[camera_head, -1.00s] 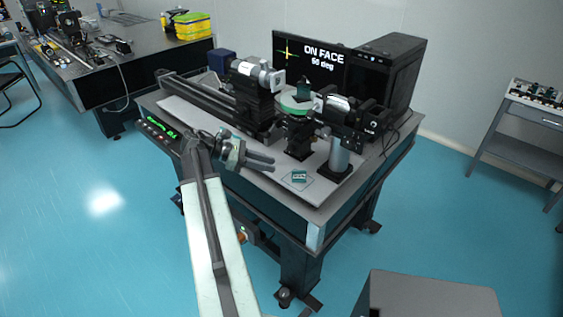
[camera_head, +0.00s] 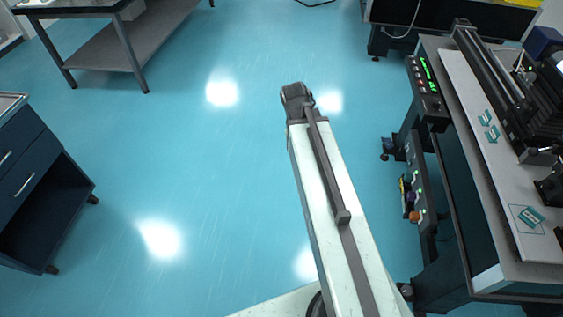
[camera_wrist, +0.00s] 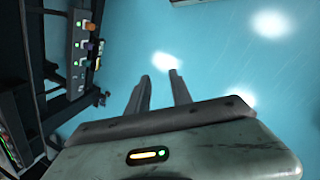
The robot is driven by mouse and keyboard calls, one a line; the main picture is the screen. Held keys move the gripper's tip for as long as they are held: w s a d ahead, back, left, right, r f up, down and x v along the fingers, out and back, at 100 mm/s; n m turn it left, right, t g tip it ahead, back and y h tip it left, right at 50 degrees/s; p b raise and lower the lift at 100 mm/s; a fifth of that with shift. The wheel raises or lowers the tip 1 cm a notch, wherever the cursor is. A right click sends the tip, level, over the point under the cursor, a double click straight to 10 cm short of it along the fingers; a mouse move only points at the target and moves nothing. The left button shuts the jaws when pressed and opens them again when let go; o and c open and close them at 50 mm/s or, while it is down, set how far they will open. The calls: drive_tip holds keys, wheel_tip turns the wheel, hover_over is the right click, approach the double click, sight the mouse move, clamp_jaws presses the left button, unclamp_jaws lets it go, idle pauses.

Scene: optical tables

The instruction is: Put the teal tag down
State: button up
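A teal tag (camera_head: 530,217) with pale markings lies flat inside a thin outlined square on the pale top of the optical table (camera_head: 462,88), at the right of the head view. Two more small teal pieces, one (camera_head: 486,118) just behind the other (camera_head: 491,134), lie farther back on the same top. My gripper (camera_wrist: 160,75) shows in the wrist view with its two fingers apart and only blue floor between them. It is over the floor, away from the table and the tag. In the head view my arm's end hides the fingers.
A control box with green lights (camera_head: 427,85) is on the table's near edge. A dark drawer cabinet (camera_head: 40,185) stands at left, and a grey shelved bench (camera_head: 90,45) at upper left. Open blue floor (camera_head: 220,150) lies between them and the table.

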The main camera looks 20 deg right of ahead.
drive_tip(key=w+a+m+t+y, duration=0.1)
drive_tip(key=a+y, duration=0.1)
drive_tip(key=a, duration=1.4)
drive_tip(key=shift+w+a+y+p, duration=0.2)
drive_tip(key=shift+w+y+p, duration=0.1)
drive_tip(key=shift+w+p, duration=0.1)
